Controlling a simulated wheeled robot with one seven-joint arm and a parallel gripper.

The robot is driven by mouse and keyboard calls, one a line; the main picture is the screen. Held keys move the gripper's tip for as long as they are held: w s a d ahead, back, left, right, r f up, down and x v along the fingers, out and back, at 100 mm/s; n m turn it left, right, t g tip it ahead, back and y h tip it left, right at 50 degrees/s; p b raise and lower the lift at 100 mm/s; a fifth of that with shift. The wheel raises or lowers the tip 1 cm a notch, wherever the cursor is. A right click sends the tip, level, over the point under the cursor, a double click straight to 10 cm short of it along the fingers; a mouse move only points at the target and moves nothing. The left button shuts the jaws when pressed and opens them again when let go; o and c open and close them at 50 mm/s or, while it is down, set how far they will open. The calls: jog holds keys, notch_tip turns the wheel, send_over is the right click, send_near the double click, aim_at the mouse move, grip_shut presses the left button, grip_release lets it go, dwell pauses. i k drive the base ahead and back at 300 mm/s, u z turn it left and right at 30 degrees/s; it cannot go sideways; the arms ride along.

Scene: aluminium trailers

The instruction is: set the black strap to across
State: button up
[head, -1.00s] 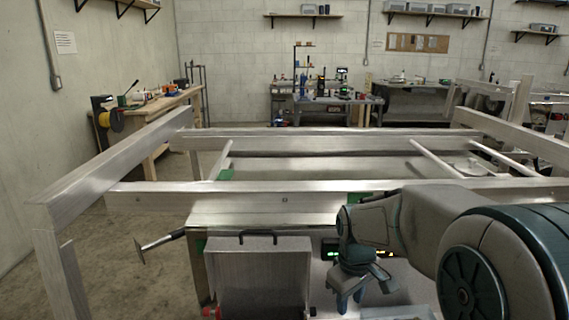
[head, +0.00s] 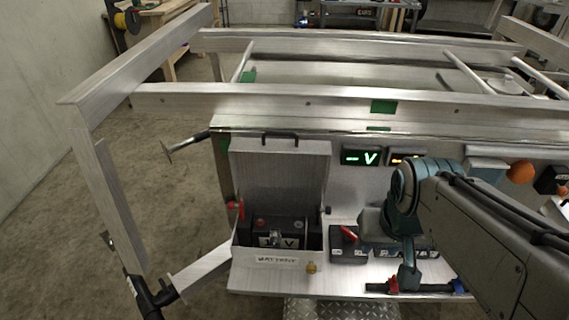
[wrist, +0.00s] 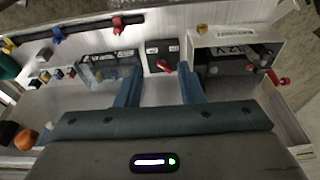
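A black battery (head: 272,229) sits in an open metal box (head: 280,258) on the trailer's front panel. The box also shows at the right of the wrist view (wrist: 279,47), with the black battery (wrist: 225,66) inside. I cannot single out the black strap in either view; dark parts on the battery blend together. My gripper (wrist: 158,68) is open and empty in the wrist view, its two blue fingers apart. A red switch (wrist: 163,67) appears between them, beside the box. In the head view my gripper (head: 406,272) is to the right of the box, partly hidden by my arm.
The raised lid (head: 280,180) stands behind the battery. A red-handled switch (head: 349,240) and a green-lit display (head: 360,157) are right of the box. A rail with red and blue fittings (head: 378,288) runs below.

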aim_at(275, 239)
jog(key=u, duration=1.55)
jog(key=k, duration=0.6)
jog(key=z, duration=1.4)
